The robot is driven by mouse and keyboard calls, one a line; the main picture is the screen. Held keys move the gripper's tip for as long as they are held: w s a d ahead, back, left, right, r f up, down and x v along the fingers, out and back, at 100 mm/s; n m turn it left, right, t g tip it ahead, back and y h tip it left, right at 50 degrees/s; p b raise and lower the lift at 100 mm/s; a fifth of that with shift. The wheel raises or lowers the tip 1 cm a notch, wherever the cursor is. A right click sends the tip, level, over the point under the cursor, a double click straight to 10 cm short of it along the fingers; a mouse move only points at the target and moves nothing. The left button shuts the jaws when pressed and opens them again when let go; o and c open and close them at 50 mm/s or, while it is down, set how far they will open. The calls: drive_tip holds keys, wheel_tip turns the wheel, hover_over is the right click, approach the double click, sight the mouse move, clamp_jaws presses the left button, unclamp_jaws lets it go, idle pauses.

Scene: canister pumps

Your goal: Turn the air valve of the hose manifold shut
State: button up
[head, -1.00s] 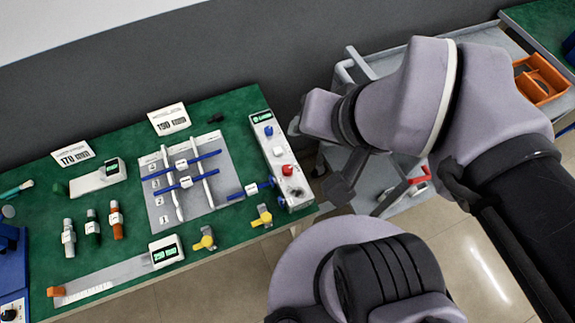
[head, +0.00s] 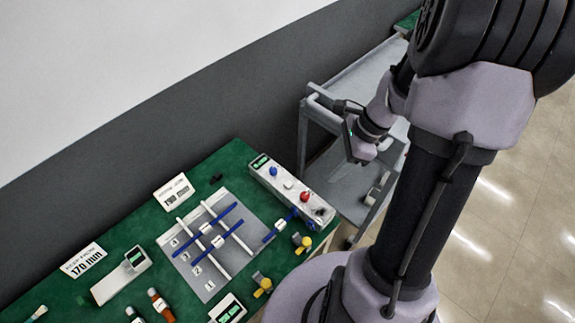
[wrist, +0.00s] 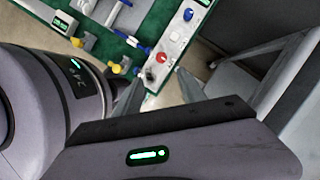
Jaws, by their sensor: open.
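A long grey box with a small green display and blue, white and red knobs, likely the hose manifold (head: 262,176), lies at the table's right end. Its red knob (head: 305,196) is nearest the front end, and its blue knob (head: 273,171) is toward the display. I cannot tell which part is the air valve. My gripper (head: 354,150) is open and empty, right of the box and apart from it. In the wrist view, the fingers of my gripper (wrist: 160,90) are spread, with the box's red-knob end (wrist: 162,57) showing beyond and between them.
The green table (head: 150,218) holds a grey board (head: 258,211) with blue and white bars, yellow fittings (head: 262,284) and signs. A grey cart (head: 345,78) stands right of the table, close to my gripper. A grey wall is behind. Floor at right is clear.

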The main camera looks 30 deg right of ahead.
sight(305, 195)
drive_tip(key=b+x, duration=0.2)
drive_tip(key=x, duration=0.3)
drive_tip(key=b+x, duration=0.2)
drive_tip(key=x, duration=0.3)
drive_tip(key=b+x, duration=0.2)
drive_tip(key=x, duration=0.4)
drive_tip(key=shift+d+f+b, duration=0.1)
drive_tip(key=shift+d+b, duration=0.15)
drive_tip(key=shift+b, duration=0.05)
clamp_jaws()
